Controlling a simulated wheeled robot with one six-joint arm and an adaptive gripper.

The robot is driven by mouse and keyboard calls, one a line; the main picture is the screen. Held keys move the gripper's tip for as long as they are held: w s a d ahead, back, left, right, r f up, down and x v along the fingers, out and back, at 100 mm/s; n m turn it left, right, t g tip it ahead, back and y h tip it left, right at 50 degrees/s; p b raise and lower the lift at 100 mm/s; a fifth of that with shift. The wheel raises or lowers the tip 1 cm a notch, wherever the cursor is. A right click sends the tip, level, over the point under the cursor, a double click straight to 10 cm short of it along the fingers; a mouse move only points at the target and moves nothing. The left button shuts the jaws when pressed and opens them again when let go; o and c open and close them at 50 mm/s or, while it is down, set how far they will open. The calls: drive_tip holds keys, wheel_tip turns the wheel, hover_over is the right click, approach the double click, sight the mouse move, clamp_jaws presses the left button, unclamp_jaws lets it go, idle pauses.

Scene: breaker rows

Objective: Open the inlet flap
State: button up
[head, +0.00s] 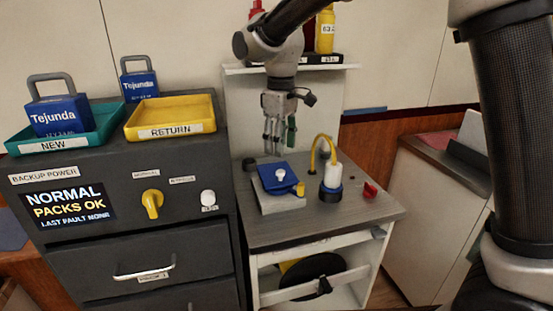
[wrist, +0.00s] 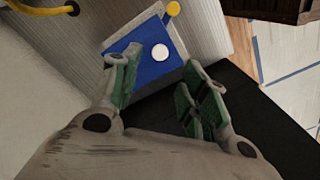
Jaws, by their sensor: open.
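A blue square flap (head: 277,178) with a round white knob (head: 280,173) lies on a low grey block (head: 283,203) on the small side table; I take it as the inlet flap. It looks shut, lying nearly flat. A yellow tab (head: 300,189) sits at its right edge. My gripper (head: 280,143) points down above and just behind the flap, apart from it. In the wrist view my gripper (wrist: 160,88) is open and empty, its green-padded fingers spread. The blue flap (wrist: 143,66) and white knob (wrist: 160,52) show beyond the fingertips.
A red knob (head: 370,189) is farther right. A dark cabinet (head: 140,230) with trays stands at left. A shelf with bottles (head: 325,32) is behind my arm.

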sight(280, 171)
drive_tip(key=shift+w, duration=0.15)
drive_tip(key=shift+n, duration=0.3)
wheel_tip(280, 171, down, 8)
drive_tip(key=shift+r, duration=0.15)
clamp_jaws()
